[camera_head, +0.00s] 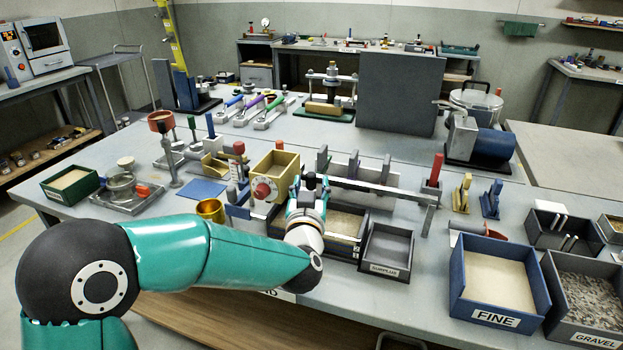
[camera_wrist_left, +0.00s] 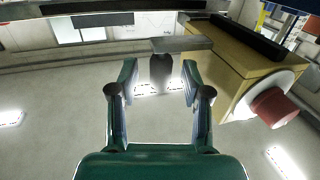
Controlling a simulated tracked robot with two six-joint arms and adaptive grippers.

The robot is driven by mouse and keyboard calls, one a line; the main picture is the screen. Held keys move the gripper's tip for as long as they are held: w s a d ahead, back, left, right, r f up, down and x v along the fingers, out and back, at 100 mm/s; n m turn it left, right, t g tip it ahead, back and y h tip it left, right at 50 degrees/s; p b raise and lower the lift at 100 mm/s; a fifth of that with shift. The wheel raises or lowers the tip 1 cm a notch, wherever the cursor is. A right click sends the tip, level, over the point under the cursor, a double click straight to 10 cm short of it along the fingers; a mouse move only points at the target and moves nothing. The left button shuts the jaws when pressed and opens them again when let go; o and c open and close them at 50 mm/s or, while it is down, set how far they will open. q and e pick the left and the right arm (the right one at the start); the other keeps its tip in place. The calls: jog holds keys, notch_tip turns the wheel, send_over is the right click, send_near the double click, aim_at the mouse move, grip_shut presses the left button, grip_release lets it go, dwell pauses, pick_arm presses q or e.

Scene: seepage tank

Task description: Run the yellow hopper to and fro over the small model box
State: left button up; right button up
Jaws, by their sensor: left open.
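The yellow hopper (camera_head: 284,165), an open-topped box with a red knob on a white disc, stands at the rail above the small model box (camera_head: 345,222). The model box is dark-walled with pale sand inside, and my left arm partly hides it. My left gripper (camera_head: 308,187) is just right of the hopper. In the left wrist view the gripper (camera_wrist_left: 158,88) is open, its two fingers apart. The hopper (camera_wrist_left: 235,60) fills the upper right there. A grey bar with a dark grip (camera_wrist_left: 160,72) reaches from it between the fingertips, with visible gaps. My right gripper is not in view.
A grey rail (camera_head: 380,188) runs right from the hopper. The surplus tray (camera_head: 389,243) sits right of the model box, and a brass cup (camera_head: 211,210) stands left. The blue fine-sand bin (camera_head: 497,281) and gravel bin (camera_head: 590,298) are front right.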

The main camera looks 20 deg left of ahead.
pick_arm(q)
jog(key=shift+x, duration=0.9)
grip_shut()
